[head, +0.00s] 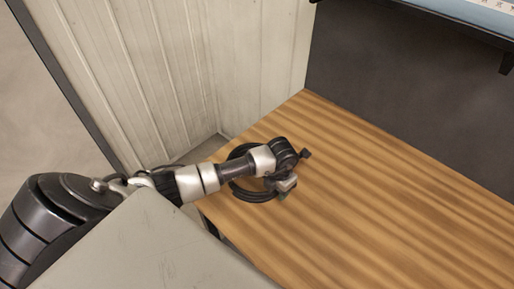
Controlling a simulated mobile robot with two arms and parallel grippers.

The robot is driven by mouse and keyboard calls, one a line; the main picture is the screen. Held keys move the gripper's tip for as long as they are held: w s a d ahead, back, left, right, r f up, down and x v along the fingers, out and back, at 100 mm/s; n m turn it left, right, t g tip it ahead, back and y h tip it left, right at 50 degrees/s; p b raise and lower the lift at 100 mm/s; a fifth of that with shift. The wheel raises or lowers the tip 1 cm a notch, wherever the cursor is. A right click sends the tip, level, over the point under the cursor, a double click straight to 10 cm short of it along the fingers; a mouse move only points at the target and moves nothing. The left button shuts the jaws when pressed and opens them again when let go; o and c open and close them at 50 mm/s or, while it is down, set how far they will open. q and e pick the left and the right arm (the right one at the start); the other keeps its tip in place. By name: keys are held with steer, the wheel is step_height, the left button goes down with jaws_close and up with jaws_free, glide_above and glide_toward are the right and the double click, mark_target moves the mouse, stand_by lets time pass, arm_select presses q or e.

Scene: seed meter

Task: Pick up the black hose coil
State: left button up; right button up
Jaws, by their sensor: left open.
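The black hose coil (247,194) lies on the wooden table (380,200) near its left corner. It is a dark ring, partly hidden under my left forearm and wrist. My left gripper (286,190) is over the right part of the coil, at the end of the arm that comes in from the left. The gripper is open. Its fingertips are small and partly hidden by the wrist, so I cannot tell whether they touch the coil. My right gripper is not in view.
A pale ribbed wall panel (170,70) stands behind and left of the table. A dark panel (400,90) rises along the table's far side, with a blue-grey shelf (470,14) above at the top right. The table right of the coil is bare.

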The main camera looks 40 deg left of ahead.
arm_select(q)
steer(key=shift+f, duration=0.1)
steer(key=shift+c, duration=0.3)
jaws_close()
